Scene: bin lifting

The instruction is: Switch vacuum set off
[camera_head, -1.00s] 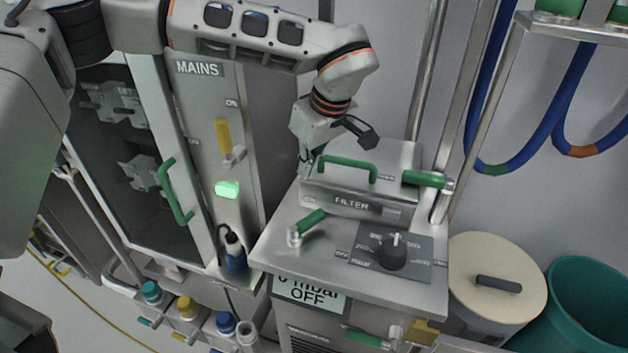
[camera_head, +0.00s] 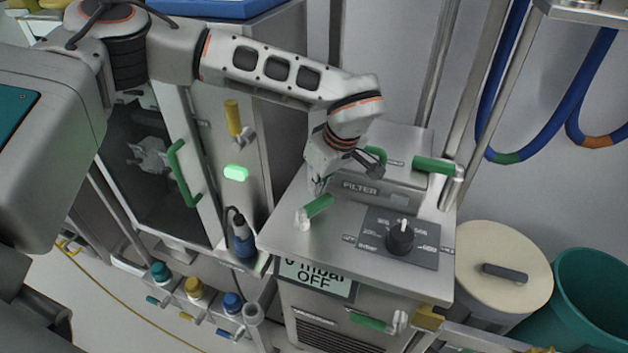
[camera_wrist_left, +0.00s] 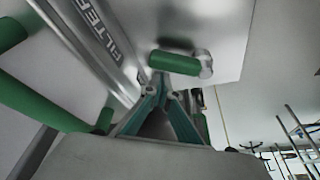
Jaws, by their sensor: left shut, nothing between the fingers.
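The vacuum set (camera_head: 290,235) is a steel cabinet. Its front display (camera_head: 316,280) reads "0 mbar OFF". On its top are a black rotary knob (camera_head: 400,238) on a dark dial plate and a short lever with a green grip (camera_head: 319,206). The grip also shows in the left wrist view (camera_wrist_left: 174,63). My left gripper (camera_head: 318,188) is shut and empty, close beside the green grip at the front of the filter box. In the left wrist view its fingertips (camera_wrist_left: 162,82) are just below the grip; I cannot tell whether they touch. My right gripper is out of view.
The filter box (camera_head: 375,188) stands at the back of the cabinet top, with a green lever (camera_head: 437,166) at its right. A mains panel with a yellow lever (camera_head: 233,117) and lit green button (camera_head: 236,173) stands left. A lidded bin (camera_head: 490,250) stands right.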

